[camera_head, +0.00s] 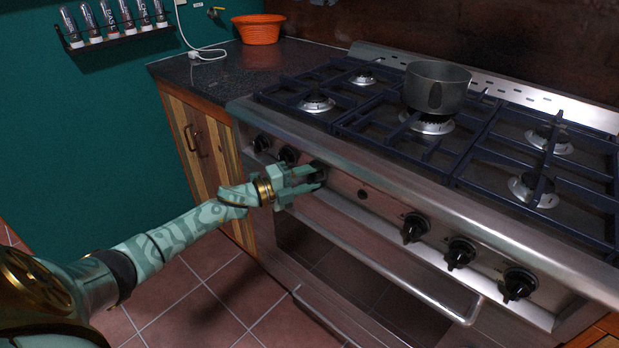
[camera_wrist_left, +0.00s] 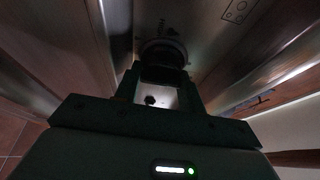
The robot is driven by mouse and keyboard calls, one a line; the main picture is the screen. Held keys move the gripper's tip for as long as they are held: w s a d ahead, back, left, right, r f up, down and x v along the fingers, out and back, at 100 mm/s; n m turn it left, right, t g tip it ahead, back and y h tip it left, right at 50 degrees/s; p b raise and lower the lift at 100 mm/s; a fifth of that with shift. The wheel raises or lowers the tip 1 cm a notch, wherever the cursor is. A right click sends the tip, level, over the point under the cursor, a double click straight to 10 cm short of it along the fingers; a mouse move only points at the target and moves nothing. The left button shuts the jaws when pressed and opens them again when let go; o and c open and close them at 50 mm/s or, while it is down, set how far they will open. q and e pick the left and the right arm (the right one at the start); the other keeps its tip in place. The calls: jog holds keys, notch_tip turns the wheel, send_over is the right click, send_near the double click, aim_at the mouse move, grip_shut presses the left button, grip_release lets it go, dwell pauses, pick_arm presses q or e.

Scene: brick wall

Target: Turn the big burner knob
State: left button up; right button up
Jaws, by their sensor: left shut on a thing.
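My left gripper (camera_head: 312,180) reaches the front panel of the steel stove (camera_head: 345,155). It is shut on a black burner knob (camera_head: 319,172), the third from the left in the left group. The left wrist view shows the dark knob (camera_wrist_left: 163,52) between the fingers of the gripper (camera_wrist_left: 162,75), against the panel. The fingers cover part of the knob, and its angle is too dark to read. A grey pot (camera_head: 437,88) stands on the middle burner. My right gripper is not in view.
Two more black knobs (camera_head: 262,143) are close to the left of the gripper, and several (camera_head: 461,252) are to the right. The oven handle (camera_head: 400,275) runs below. An orange basket (camera_head: 259,29) sits on the dark counter (camera_head: 213,69). The tiled floor (camera_head: 200,310) is clear.

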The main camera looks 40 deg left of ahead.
pick_arm(q)
jog(key=o, duration=0.7)
jog(key=shift+f, duration=0.1)
jog(key=shift+s, duration=0.1)
jog(key=p+v, duration=0.4)
jog(key=v, duration=1.2)
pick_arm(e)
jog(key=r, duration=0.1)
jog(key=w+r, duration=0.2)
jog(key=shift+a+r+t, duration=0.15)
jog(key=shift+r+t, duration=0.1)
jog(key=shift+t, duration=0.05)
pick_arm(q)
jog(key=shift+s, duration=0.1)
